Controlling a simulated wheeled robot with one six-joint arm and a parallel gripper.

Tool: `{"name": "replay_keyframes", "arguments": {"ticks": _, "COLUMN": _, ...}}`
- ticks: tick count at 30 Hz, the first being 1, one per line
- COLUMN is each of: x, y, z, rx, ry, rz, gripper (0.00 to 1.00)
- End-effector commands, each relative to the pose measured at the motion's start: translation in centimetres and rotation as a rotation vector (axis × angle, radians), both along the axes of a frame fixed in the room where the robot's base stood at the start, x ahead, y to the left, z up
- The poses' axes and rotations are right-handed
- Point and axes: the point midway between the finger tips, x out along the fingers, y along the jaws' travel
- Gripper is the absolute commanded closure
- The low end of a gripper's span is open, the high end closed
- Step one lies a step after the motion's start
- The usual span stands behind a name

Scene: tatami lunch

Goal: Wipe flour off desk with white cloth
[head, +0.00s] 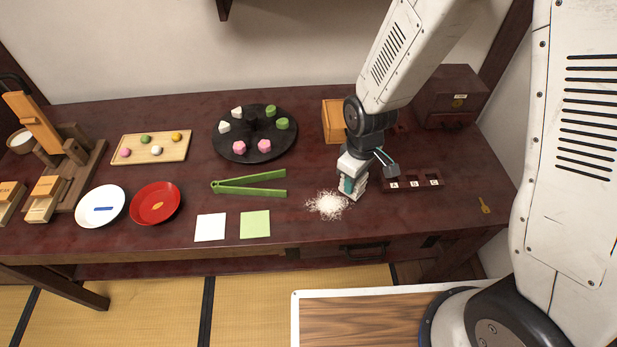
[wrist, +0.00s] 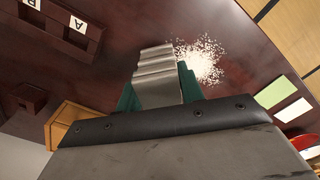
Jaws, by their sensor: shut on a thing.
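The flour (head: 328,205) is a loose white patch near the front edge of the dark red desk (head: 310,226). It also shows in the wrist view (wrist: 207,62), just beyond my fingertips and to the right. My gripper (head: 353,185) points down beside the flour, on its right in the head view. In the wrist view its green fingers are shut on a folded, pale grey-white cloth (wrist: 157,75), whose pleated end sticks out past them. I cannot tell whether the cloth touches the desk. In the head view it is mostly hidden by the gripper.
A dark slotted box with letter labels (head: 412,183) stands close right of my gripper. An orange wooden box (head: 334,121) is behind. Green tongs (head: 250,190), white (head: 210,227) and green (head: 255,224) squares and a red plate (head: 155,203) lie left. A brass key (head: 485,206) lies far right.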

Motion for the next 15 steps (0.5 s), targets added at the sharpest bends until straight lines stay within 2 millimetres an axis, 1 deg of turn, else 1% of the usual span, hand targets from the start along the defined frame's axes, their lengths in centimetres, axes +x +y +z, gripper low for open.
{"name": "replay_keyframes", "arguments": {"ticks": 3, "x": 0.1, "y": 0.0, "z": 1.2, "rx": 0.001, "ry": -0.002, "rz": 0.000, "gripper": 0.84}}
{"name": "replay_keyframes", "arguments": {"ticks": 15, "x": 0.1, "y": 0.0, "z": 4.6, "rx": 0.000, "ry": -0.001, "rz": -0.001, "gripper": 0.84}}
